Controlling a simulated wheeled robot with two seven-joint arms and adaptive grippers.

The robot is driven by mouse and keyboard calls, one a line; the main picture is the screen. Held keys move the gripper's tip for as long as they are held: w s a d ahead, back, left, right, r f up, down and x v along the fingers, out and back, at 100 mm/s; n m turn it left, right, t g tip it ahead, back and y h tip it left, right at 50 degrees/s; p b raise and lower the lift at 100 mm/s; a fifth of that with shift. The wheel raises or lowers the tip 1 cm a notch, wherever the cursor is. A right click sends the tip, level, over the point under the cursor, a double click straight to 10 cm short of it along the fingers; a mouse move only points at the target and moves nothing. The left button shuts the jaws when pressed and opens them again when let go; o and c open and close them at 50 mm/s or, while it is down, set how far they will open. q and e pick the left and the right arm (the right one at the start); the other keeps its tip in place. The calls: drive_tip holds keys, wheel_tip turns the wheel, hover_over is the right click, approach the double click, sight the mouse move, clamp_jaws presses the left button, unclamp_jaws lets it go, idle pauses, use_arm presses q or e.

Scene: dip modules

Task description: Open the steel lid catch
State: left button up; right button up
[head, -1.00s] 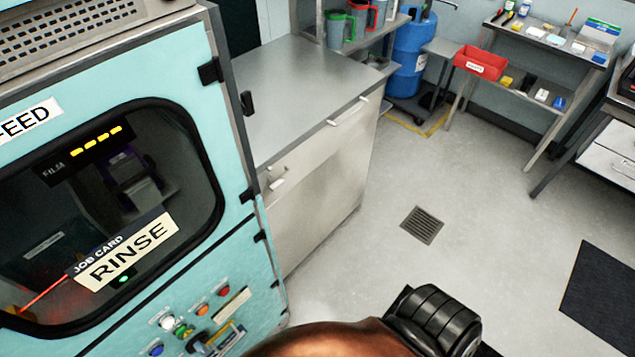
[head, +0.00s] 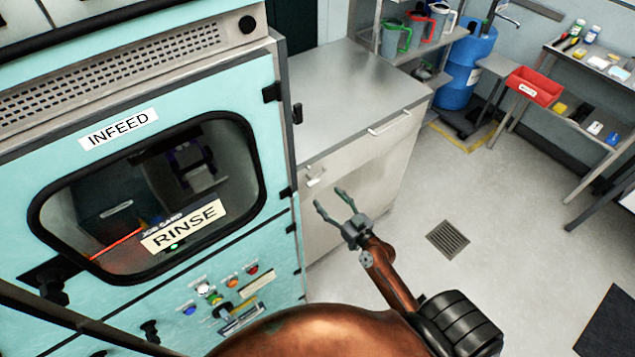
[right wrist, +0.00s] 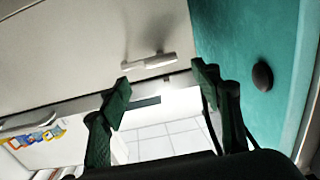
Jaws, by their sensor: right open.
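My right gripper (head: 331,199) is open and empty in front of the pale steel cabinet (head: 352,165). Its green-grey fingers point up toward the cabinet and the machine's right edge. A small light metal fitting (head: 316,179), possibly the steel lid catch, sits on the cabinet front just above the fingertips, apart from them. In the right wrist view, both fingers (right wrist: 160,82) are spread wide, and a pale bar-like fitting (right wrist: 150,62) on a light panel lies beyond them. I cannot tell if this is the same fitting. My left gripper is out of view.
The teal machine (head: 150,195) with its INFEED window and buttons stands left. A bar handle (head: 395,123) is on the cabinet front. A red bin (head: 535,88) and a blue drum (head: 467,62) are at the back. Floor around the drain (head: 448,239) is clear.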

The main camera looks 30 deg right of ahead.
sight(315, 184)
drive_tip(key=w, duration=0.5)
drive_tip(key=w+p, duration=0.1)
drive_tip(key=w, duration=0.2)
drive_tip(key=shift+a+r, duration=0.35)
drive_tip(key=shift+s, duration=0.1)
drive_tip(key=shift+c, duration=0.7)
clamp_jaws()
